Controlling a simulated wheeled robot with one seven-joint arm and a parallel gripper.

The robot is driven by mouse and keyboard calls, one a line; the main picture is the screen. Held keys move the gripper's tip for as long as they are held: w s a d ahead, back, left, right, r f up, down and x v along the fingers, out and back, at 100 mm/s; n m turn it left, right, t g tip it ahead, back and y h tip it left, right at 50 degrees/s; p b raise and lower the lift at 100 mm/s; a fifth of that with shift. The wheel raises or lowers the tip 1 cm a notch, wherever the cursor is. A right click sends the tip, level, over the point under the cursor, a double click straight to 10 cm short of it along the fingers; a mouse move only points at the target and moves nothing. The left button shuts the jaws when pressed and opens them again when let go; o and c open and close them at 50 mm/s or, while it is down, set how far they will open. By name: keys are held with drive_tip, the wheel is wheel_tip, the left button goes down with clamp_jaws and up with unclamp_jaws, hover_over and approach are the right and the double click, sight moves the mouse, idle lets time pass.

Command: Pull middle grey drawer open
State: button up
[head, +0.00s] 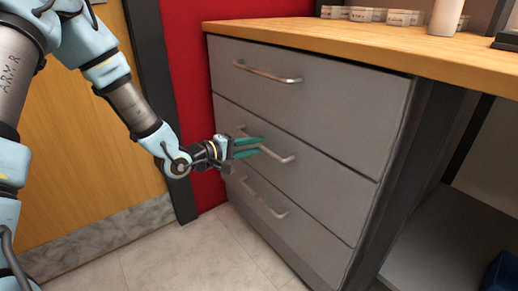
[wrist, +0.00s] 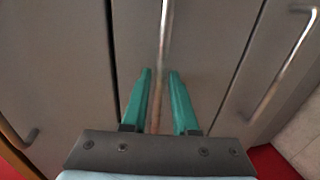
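The middle grey drawer (head: 315,152) is in the cabinet under the wooden top, its front level with the others. Its metal bar handle (head: 286,157) runs across the front, partly hidden behind my gripper in the head view. My gripper (head: 262,147) is at the handle, with its two green fingers apart, pointing at the drawer. In the wrist view the handle (wrist: 167,35) runs upright in the picture and lines up with the gap between the open fingers (wrist: 160,85). I cannot tell whether the fingers touch it.
The top drawer (head: 320,95) and bottom drawer (head: 290,228) look shut, each with a bar handle. The wooden worktop (head: 400,45) overhangs above. A red wall (head: 187,80) and wooden door (head: 80,150) stand left. The tiled floor (head: 190,258) in front is clear.

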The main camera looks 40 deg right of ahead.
drive_tip(key=shift+d+f, duration=0.15)
drive_tip(key=shift+d, duration=0.65)
drive_tip(key=shift+c, duration=0.2)
clamp_jaws()
idle(0.8)
